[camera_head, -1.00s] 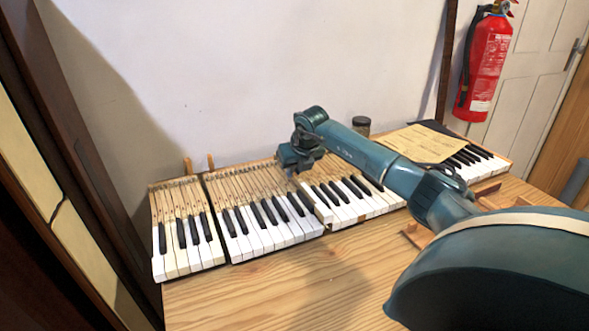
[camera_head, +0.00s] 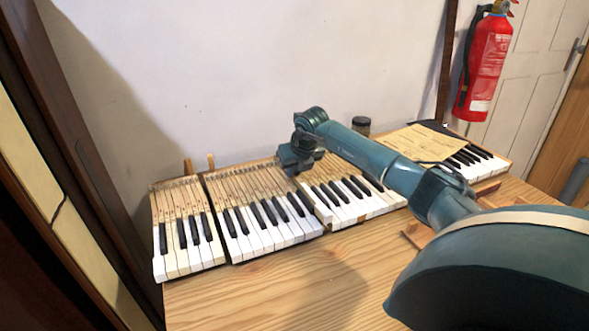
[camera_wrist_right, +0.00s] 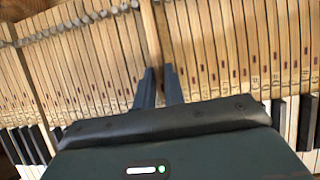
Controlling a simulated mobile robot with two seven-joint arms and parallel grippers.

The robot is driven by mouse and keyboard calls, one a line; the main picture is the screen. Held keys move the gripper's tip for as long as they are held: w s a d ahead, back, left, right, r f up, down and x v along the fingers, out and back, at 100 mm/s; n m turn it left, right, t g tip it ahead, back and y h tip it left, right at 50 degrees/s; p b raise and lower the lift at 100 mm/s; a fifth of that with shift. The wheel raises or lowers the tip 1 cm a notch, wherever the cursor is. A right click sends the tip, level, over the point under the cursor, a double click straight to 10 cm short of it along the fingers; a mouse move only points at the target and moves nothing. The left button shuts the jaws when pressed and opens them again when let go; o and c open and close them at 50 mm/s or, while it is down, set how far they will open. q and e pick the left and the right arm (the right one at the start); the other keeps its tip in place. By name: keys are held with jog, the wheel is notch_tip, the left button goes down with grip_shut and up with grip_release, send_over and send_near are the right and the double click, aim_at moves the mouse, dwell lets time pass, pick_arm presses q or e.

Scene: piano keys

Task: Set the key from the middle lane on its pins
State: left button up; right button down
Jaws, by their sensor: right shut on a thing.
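My right gripper (camera_head: 298,166) is over the rear part of the keyboard, near where the second key section (camera_head: 258,195) meets the third (camera_head: 345,198). In the right wrist view its two dark fingers (camera_wrist_right: 160,86) are shut on a long, bare wooden key (camera_wrist_right: 151,42), which runs away from them between the neighbouring key sticks. My palm hides the front of this key. I cannot tell whether it sits on its pins. A row of pins and pale felts (camera_wrist_right: 82,18) shows across the far ends of the sticks. My left gripper is not in view.
Another key section (camera_head: 184,232) stands at the left, with a dark gap beside it. A yellow paper (camera_head: 418,143) lies over the keys at the right, near a small jar (camera_head: 361,126). The wooden table (camera_head: 270,290) in front is clear.

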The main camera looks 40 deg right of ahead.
jog(key=shift+f+b, duration=0.35)
jog(key=shift+f, duration=0.1)
dwell(0.6)
jog(key=c, duration=1.8)
grip_release()
jog(key=shift+r+p, duration=0.9)
jog(key=shift+r, duration=0.25)
jog(key=o, duration=0.5)
jog(key=shift+o, duration=0.2)
jog(key=shift+r+p, duration=1.9)
jog(key=shift+r, duration=0.6)
